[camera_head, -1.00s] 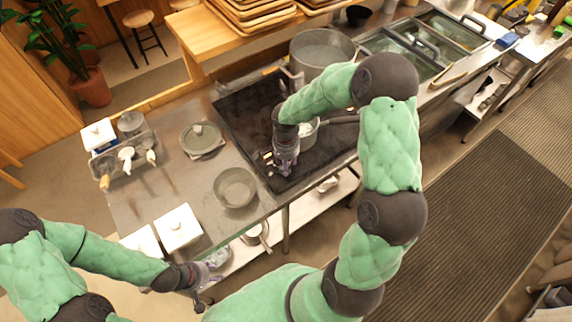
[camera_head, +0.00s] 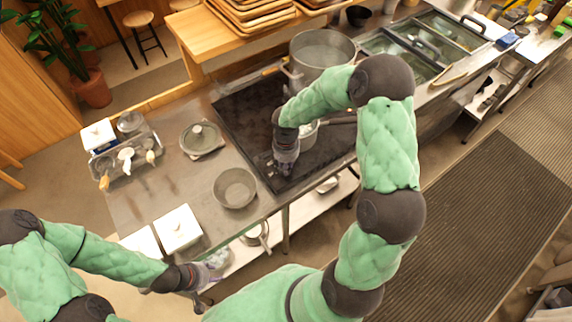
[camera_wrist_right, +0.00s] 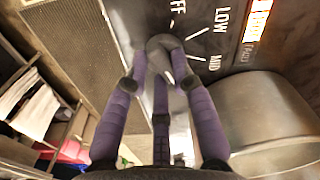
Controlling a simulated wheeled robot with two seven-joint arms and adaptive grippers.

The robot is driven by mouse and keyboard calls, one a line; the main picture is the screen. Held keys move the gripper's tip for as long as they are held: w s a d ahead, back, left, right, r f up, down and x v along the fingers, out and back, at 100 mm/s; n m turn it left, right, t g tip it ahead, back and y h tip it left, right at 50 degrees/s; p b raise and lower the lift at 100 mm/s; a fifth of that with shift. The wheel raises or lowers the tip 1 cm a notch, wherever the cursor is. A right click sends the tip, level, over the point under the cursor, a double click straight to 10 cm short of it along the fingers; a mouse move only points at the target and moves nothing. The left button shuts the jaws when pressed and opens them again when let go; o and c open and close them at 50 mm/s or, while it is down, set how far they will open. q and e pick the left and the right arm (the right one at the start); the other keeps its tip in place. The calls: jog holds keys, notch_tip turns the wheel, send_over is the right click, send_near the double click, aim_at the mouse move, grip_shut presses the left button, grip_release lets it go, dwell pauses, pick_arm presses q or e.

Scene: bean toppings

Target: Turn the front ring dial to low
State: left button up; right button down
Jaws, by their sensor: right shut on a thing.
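The grey ring dial (camera_wrist_right: 160,42) sits on the stove's dark control panel in the right wrist view, with OFF, LOW and MID printed beside it. My right gripper (camera_wrist_right: 163,60) has its purple fingers closed around the dial. In the head view my right gripper (camera_head: 285,168) is low over the front of the black stove (camera_head: 240,115) and hides the dial. I cannot tell exactly which mark the dial points to. My left gripper (camera_head: 212,272) is at the counter's near edge, away from the stove; its fingers are too small to read.
A metal pot (camera_wrist_right: 270,105) stands close to the right of my right gripper in the wrist view. A large stock pot (camera_head: 322,50) stands at the back of the stove. A bowl (camera_head: 235,187) and a lidded pan (camera_head: 200,137) are on the counter to the left.

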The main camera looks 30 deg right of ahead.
jog(key=n+b, duration=0.1)
jog(key=n, duration=0.6)
jog(key=shift+w+d+n, duration=0.1)
jog(key=shift+n, duration=0.3)
jog(key=n, duration=0.4)
jog(key=shift+w+n+p, duration=0.1)
jog(key=shift+n+p, duration=0.2)
jog(key=shift+p, duration=0.05)
jog(key=n+p, duration=0.1)
jog(key=n, duration=0.3)
jog(key=shift+w+n, duration=0.15)
jog(key=shift+n, duration=0.55)
jog(key=c, duration=1)
grip_release()
jog(key=shift+c, duration=0.2)
